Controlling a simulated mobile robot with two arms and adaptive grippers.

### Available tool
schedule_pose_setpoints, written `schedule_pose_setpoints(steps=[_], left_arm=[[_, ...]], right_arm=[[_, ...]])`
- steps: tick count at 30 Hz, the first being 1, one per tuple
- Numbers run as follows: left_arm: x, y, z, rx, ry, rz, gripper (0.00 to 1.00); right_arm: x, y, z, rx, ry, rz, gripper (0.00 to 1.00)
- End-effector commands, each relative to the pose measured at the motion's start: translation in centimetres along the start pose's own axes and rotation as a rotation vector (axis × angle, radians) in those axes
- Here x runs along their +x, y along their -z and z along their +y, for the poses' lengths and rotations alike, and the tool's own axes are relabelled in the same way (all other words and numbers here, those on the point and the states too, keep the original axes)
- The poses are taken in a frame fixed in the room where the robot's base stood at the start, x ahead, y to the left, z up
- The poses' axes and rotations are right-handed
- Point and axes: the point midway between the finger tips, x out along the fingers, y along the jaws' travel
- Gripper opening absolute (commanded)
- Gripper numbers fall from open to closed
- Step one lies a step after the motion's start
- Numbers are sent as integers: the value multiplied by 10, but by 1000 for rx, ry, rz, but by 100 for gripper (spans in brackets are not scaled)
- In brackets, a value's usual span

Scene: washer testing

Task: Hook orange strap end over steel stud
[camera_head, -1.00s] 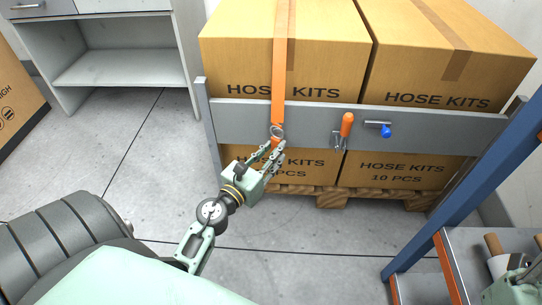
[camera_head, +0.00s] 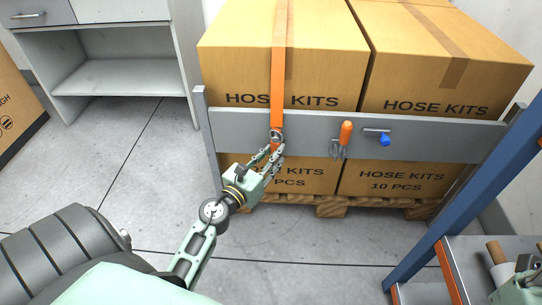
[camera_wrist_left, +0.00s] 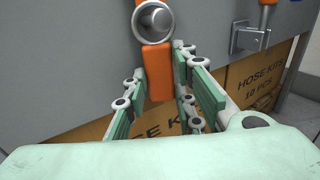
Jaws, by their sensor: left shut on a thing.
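The orange strap (camera_head: 277,85) runs down over the left box to a metal ring at its end, in front of the grey rail. In the left wrist view the ring encircles the round steel stud (camera_wrist_left: 153,20); I cannot tell how far it is seated. The orange strap tail (camera_wrist_left: 159,75) hangs below the ring, between my left fingers. My left gripper (camera_head: 275,154) is shut on the strap end just below the stud. In the head view its fingers partly hide the tail. Part of my right gripper (camera_head: 526,285) shows at the lower right corner, its fingers not clear.
The grey rail (camera_head: 310,130) crosses in front of cardboard boxes (camera_head: 445,80) on a wooden pallet (camera_head: 335,205). An orange-handled tool (camera_head: 346,132) and a blue-ended fitting (camera_head: 385,140) sit on the rail right of the strap. A blue post (camera_head: 465,200) stands at the right.

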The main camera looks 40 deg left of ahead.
Motion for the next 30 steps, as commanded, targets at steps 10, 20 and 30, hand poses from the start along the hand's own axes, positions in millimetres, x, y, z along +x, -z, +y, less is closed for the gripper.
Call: schedule_pose_setpoints(steps=[10,20,30], left_arm=[[0,0,0,1,0,-1,0],[0,0,0,1,-1,-1,46],[-6,1,0,0,-1,3,46]], right_arm=[[0,1,1,0,-5,0,40],[-4,-1,0,1,0,-13,40],[-2,0,0,0,3,-3,40]])
